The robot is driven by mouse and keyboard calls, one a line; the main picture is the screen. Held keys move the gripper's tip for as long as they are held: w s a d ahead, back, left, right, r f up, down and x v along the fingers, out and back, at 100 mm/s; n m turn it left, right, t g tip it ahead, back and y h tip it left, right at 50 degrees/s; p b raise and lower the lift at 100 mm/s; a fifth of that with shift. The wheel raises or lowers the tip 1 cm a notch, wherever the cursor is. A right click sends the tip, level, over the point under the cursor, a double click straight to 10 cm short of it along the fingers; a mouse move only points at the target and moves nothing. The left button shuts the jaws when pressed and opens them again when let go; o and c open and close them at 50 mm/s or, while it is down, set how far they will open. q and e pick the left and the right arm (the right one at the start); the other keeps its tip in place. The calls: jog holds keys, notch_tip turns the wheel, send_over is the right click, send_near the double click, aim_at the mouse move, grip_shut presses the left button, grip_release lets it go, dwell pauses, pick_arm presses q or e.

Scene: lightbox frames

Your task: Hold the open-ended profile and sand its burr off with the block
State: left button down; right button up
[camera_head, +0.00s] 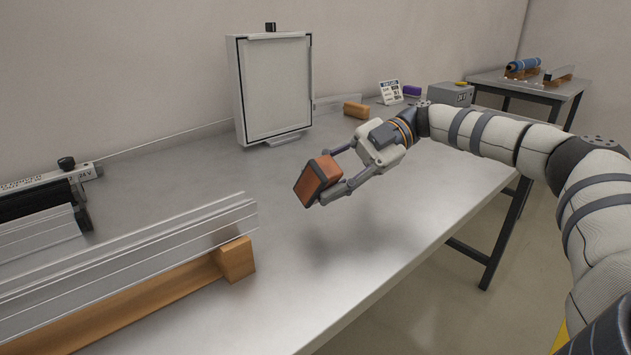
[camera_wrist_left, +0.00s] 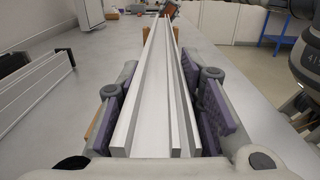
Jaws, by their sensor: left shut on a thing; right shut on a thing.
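The long silver open-ended profile (camera_head: 140,255) lies at the left of the bench in the head view, its free end just past a wooden block (camera_head: 237,259). In the left wrist view the profile (camera_wrist_left: 155,95) runs straight away from the camera. My left gripper (camera_wrist_left: 160,108) is shut on it, with purple pads on either side. The head view does not show my left gripper. My right gripper (camera_head: 334,178) is shut on the reddish-brown sanding block (camera_head: 309,183), tilted above the bench, apart from and right of the profile's end. No burr can be made out.
A white framed panel (camera_head: 275,85) stands at the back of the bench. A black-and-silver device (camera_head: 48,192) is at the far left. A wooden block (camera_head: 356,109), a small sign (camera_head: 390,92) and a grey box (camera_head: 451,94) are farther back. The middle of the bench is clear.

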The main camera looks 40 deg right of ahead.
dwell(0.4)
pick_arm(q)
jog(key=c, duration=1.1)
grip_release()
jog(key=shift+o, duration=0.2)
jog(key=a, duration=1.1)
jog(key=shift+w+a, duration=0.1)
jog(key=shift+w, duration=0.2)
jog(key=shift+a, duration=0.45)
